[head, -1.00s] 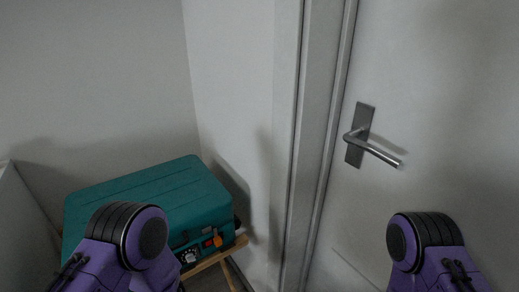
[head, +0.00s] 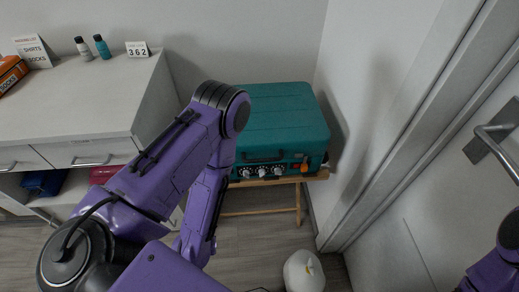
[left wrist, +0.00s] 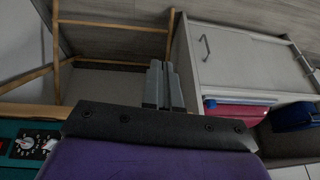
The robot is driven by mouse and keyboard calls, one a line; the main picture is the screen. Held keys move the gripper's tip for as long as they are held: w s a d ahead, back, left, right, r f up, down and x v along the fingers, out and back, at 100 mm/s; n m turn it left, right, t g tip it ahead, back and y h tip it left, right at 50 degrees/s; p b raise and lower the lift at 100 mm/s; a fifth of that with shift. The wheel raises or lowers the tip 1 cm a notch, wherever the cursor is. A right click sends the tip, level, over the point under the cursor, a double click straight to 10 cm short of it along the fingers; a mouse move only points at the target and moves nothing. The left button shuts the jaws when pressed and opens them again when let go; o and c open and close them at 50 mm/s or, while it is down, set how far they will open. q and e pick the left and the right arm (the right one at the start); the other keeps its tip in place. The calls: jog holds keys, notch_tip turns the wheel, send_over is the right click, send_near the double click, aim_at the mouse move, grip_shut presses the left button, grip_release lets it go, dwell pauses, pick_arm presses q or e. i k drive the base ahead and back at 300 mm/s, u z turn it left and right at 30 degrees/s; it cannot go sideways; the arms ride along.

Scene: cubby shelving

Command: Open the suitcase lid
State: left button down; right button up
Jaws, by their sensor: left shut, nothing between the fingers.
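The teal suitcase (head: 285,115) lies flat with its lid closed on a wooden stand (head: 262,213) in the corner. Its front shows a dark handle, several dials and an orange latch (head: 304,162). My left arm covers its left side in the head view. In the left wrist view, part of the dial panel (left wrist: 30,145) shows at the lower left. My left gripper (left wrist: 165,75) is shut and empty, beside the suitcase front and apart from it. Its fingertips cannot be made out in the head view. My right gripper is outside the views; only part of that arm shows.
A white cabinet (head: 85,110) with drawers stands left of the suitcase, with bottles, a sign and a number block on top. A wall and a door with a metal handle (head: 492,135) are at the right. A white rounded object (head: 303,272) stands on the floor.

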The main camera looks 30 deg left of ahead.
aim_at(287, 121)
jog(key=z, duration=0.05)
jog(key=k, duration=0.5)
jog(key=u, duration=1.15)
jog(key=i, duration=0.5)
jog(key=z, duration=0.55)
